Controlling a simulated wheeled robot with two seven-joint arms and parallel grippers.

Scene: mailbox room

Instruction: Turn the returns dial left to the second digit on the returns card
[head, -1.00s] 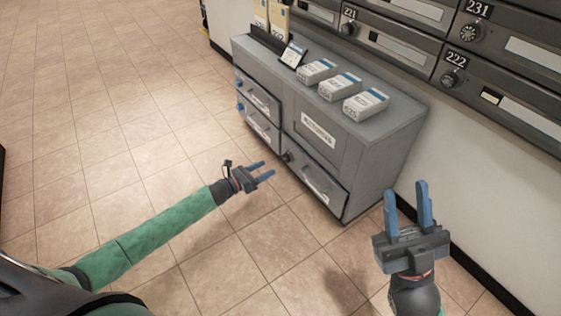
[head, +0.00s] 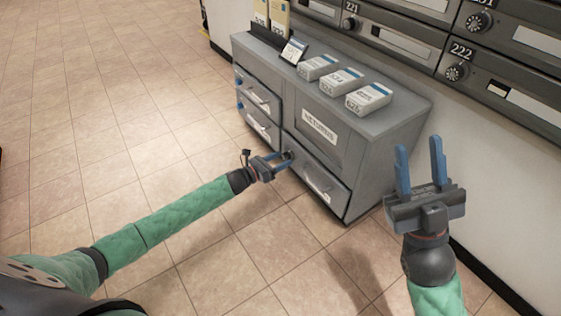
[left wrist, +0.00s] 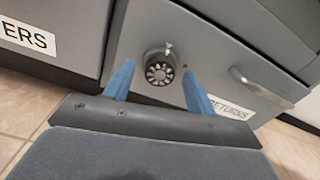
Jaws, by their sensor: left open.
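The returns dial (left wrist: 160,70) is a dark, ridged knob on the grey returns drawer (left wrist: 215,60), with a small pointer mark above it. In the head view it is mostly hidden by my left gripper (head: 287,160). In the left wrist view, my left gripper's blue fingers (left wrist: 158,72) are open on either side of the dial; I cannot tell whether they touch it. A small tilted card (head: 293,51) stands on the cabinet top; its writing is too small to read, and I cannot tell if it is the returns card. My right gripper (head: 419,150) is open and empty.
The grey cabinet (head: 385,135) carries several white boxes (head: 342,82) on its top. Drawers with handles (head: 258,96) are on its front left. Numbered mailboxes (head: 500,80) line the wall behind. The tiled floor (head: 120,120) at left is clear.

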